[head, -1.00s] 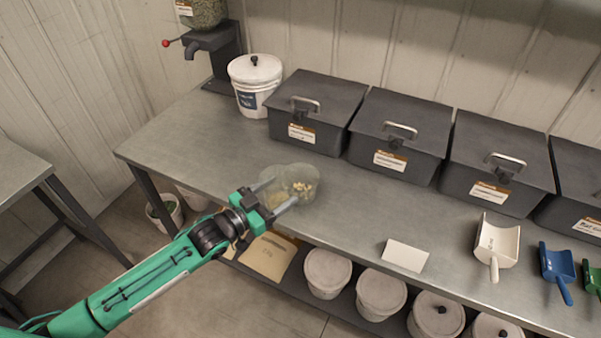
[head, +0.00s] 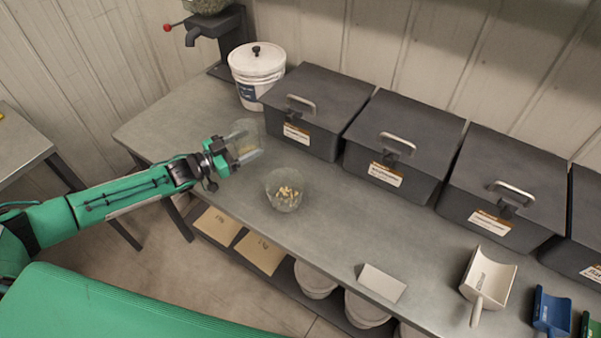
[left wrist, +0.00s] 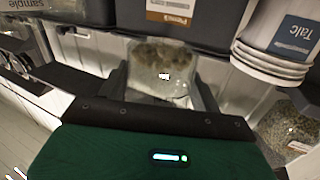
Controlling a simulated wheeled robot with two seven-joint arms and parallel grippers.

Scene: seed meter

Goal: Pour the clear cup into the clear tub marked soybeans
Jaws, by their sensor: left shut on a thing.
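My left gripper (head: 232,156) is shut on a clear cup (head: 246,132) near the left end of the bench. Something yellowish shows low in the cup. In the left wrist view the cup (left wrist: 165,62) sits between the two fingers, with brownish contents inside; its exact tilt is hard to tell. A clear tub (head: 285,203) with pale beans in it stands on the bench, to the right of the cup and apart from it. No marking on the tub is readable. My right gripper is not in view.
A white bucket with a lid (head: 257,66) and dark lidded bins (head: 318,100) line the back of the metal bench (head: 330,225). A dispenser (head: 215,30) stands at the back left. A blank card (head: 382,283) and a white scoop (head: 487,278) lie at the front right.

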